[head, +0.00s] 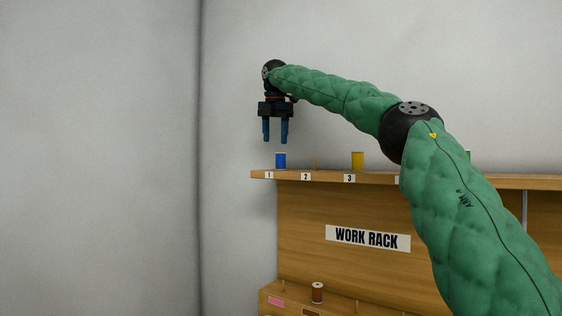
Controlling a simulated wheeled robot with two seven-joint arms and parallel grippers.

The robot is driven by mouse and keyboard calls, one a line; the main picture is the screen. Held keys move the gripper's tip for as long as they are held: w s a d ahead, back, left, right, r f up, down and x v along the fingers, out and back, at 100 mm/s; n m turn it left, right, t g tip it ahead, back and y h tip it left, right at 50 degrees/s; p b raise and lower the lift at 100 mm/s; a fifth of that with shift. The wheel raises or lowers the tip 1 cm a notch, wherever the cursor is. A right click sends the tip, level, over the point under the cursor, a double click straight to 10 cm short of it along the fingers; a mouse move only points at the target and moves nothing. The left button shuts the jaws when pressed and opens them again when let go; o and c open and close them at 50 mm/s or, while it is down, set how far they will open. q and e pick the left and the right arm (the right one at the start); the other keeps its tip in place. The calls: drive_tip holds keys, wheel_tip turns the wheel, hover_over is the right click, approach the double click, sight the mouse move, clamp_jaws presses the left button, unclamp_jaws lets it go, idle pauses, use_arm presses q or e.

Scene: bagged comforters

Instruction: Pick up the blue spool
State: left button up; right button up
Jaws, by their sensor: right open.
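The blue spool (281,161) stands upright on the top shelf of the wooden work rack, at the place labelled 1 near the shelf's left end. My right gripper (275,139) points straight down above the blue spool, a little to its left in the picture. Its two blue fingers are apart with nothing between them, and a gap shows between the fingertips and the spool's top. My left gripper is out of view.
A yellow spool (358,161) stands at label 3 on the shelf (325,175), with a bare peg (317,165) at label 2. A brown spool (317,292) sits on the lower ledge. My right arm hides the shelf's middle. The wall behind is bare.

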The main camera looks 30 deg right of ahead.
sight(281, 159)
drive_tip(key=shift+s+d+m+g, duration=0.15)
drive_tip(key=shift+s+m+g, duration=0.25)
drive_tip(key=shift+s, duration=0.3)
drive_tip(key=shift+s+f+m, duration=0.1)
drive_tip(key=shift+s+m, duration=0.2)
drive_tip(key=shift+s+d+f+g, duration=0.1)
drive_tip(key=shift+s+f+g, duration=0.2)
drive_tip(key=shift+g, duration=0.2)
drive_tip(key=shift+d+f, duration=0.1)
drive_tip(key=shift+f, duration=0.2)
drive_tip(key=shift+s+f+p, duration=0.1)
drive_tip(key=shift+f+p, duration=0.2)
drive_tip(key=shift+f, duration=0.05)
drive_tip(key=shift+d+f, duration=0.1)
drive_tip(key=shift+f, duration=0.4)
drive_tip(key=f+p, duration=0.1)
drive_tip(key=f, duration=0.1)
drive_tip(key=f+p, duration=0.1)
drive_tip(key=shift+a+f+p, duration=0.2)
drive_tip(key=shift+f+p, duration=0.1)
drive_tip(key=shift+f, duration=0.8)
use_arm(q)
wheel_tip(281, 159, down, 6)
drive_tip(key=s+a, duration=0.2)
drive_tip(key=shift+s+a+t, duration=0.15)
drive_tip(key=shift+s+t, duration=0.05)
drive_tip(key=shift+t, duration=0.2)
use_arm(e)
drive_tip(key=c, duration=1.1)
